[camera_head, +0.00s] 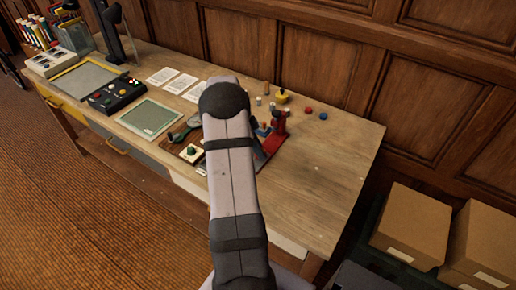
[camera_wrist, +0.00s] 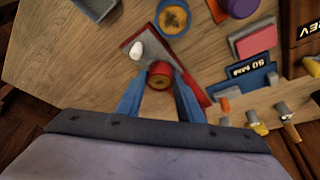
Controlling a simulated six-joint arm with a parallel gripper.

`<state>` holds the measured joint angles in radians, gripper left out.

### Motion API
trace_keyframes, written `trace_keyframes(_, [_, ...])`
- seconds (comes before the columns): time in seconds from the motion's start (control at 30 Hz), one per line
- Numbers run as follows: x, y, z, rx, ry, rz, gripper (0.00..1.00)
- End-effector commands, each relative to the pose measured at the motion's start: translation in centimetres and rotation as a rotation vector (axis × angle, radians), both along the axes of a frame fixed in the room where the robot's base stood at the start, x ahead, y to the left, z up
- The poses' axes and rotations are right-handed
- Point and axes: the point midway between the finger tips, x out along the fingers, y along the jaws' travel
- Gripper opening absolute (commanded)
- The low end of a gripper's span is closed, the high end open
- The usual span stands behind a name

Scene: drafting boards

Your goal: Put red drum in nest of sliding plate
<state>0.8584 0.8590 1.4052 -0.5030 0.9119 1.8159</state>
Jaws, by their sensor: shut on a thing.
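In the wrist view, the red drum (camera_wrist: 160,70) has a round tan top and sits between the two blue fingertips. My gripper (camera_wrist: 160,92) is shut on it. A grey plate with red edges (camera_wrist: 125,45) lies under and around the drum, with a white knob (camera_wrist: 136,50) on its left part. I cannot tell whether the drum touches the plate, and I cannot make out the nest. In the head view my arm covers much of the work area; a red upright part (camera_head: 279,121) and a red board edge (camera_head: 272,144) show to its right.
In the wrist view, a tan-topped round piece (camera_wrist: 173,17), a purple cylinder (camera_wrist: 240,7), a pink block (camera_wrist: 256,40) and a blue lettered holder (camera_wrist: 252,78) stand close by. In the head view, a yellow piece (camera_head: 282,98) stands behind; the table's right end is clear.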

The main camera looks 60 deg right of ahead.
Motion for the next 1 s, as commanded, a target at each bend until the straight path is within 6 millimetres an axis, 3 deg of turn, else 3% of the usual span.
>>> trace_keyframes(0.33, [0.02,-0.03,-0.02,-0.001,-0.001,0.000,0.08])
trace_keyframes(0.37, [0.02,-0.03,-0.02,-0.001,-0.001,0.000,0.41])
trace_keyframes(0.43, [0.02,-0.03,-0.02,-0.001,-0.001,0.000,0.56])
trace_keyframes(0.63, [0.02,-0.01,-0.04,-0.001,-0.001,0.000,0.56])
trace_keyframes(0.7, [0.00,0.01,-0.09,0.000,0.000,0.000,0.68])
trace_keyframes(1.0, [0.00,0.00,-0.05,0.000,0.000,0.000,0.68])
